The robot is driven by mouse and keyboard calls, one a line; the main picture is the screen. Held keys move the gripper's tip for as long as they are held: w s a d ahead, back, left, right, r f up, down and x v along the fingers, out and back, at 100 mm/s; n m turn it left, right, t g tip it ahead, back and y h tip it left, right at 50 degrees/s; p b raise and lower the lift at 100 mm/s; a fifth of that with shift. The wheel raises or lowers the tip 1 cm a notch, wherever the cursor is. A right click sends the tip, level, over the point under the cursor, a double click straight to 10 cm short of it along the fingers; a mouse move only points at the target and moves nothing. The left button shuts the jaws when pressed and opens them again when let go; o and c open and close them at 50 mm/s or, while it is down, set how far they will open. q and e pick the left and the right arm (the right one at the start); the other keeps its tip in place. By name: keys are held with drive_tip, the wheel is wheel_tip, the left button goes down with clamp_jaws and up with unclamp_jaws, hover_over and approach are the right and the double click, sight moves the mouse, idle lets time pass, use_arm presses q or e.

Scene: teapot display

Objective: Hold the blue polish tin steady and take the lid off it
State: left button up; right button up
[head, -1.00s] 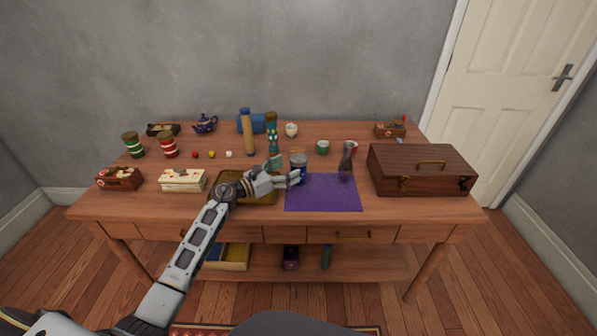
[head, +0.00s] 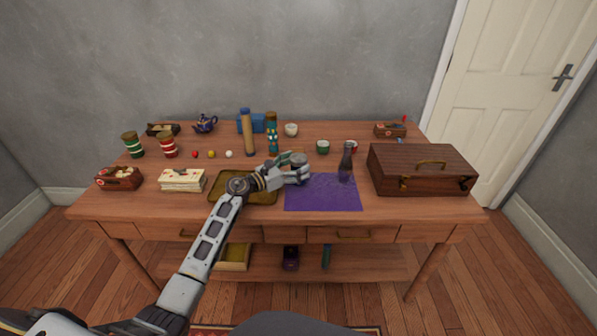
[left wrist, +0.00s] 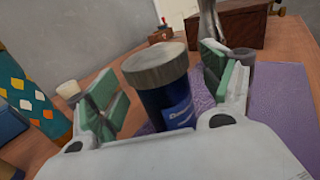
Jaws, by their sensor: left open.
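The blue polish tin (left wrist: 177,110) stands upright with its grey lid (left wrist: 155,63) on, between the two green-padded fingers of my left gripper (left wrist: 160,90) in the left wrist view. The fingers are apart, with a gap showing on the tin's left side; the right finger is closer to it. In the head view my left gripper (head: 300,170) is at the tin, at the left edge of the purple mat (head: 322,200), and hides most of it; the lid's top (head: 298,158) shows. My right gripper is not in view.
A dark vase (head: 346,165) stands on the mat to the right of the tin. A wooden case (head: 422,170) is farther right. A tray (head: 228,195) lies under my left arm. A patterned bottle (head: 272,138) and a green cup (head: 322,147) stand behind.

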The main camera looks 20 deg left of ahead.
use_arm(q)
drive_tip(key=shift+w+d, duration=0.35)
drive_tip(key=shift+w, duration=0.1)
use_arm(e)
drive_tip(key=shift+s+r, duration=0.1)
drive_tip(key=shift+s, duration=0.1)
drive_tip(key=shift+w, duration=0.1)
use_arm(q)
drive_tip(key=c, duration=1.4)
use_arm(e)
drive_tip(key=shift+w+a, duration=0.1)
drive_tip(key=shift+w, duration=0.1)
use_arm(q)
drive_tip(key=shift+r, duration=0.15)
drive_tip(key=shift+r, duration=0.35)
drive_tip(key=shift+r+p, duration=0.3)
drive_tip(key=shift+r, duration=0.35)
wheel_tip(320, 180, up, 6)
drive_tip(key=shift+f+p, duration=0.15)
drive_tip(key=shift+p, duration=0.65)
drive_tip(key=shift+r, duration=1.1)
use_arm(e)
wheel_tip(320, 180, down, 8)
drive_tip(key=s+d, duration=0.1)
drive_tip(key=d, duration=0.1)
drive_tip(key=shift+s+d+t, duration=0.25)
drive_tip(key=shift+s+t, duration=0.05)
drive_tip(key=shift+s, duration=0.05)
